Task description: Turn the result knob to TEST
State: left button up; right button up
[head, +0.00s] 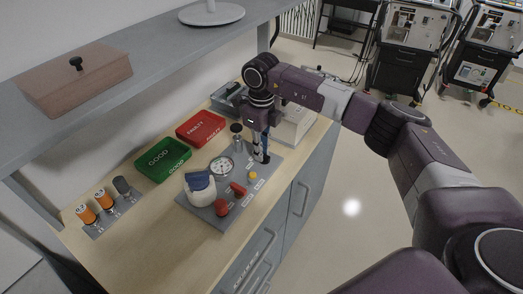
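A grey test panel (229,219) lies on the wooden bench top, with a round dial gauge (221,166), a red round knob (221,207), a red lever-like part (238,188) and a small yellow button (253,175) along it. The labels are too small to read, so I cannot tell which control is the result knob or where TEST is. My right gripper (262,156) points down at the panel's far right end, and its fingers hide what is under them. Whether its fingers are apart or touch something does not show. My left gripper is not in view.
A green GOOD tray (141,165) and a red FAULTY tray (182,139) stand behind the panel. A white device with a blue top (200,196) sits at its left. A grey shelf (150,60) overhangs the bench.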

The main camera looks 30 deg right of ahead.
jog(key=o, duration=0.4)
jog(key=shift+c, duration=0.2)
notch_tip(320, 180, up, 12)
dwell(0.7)
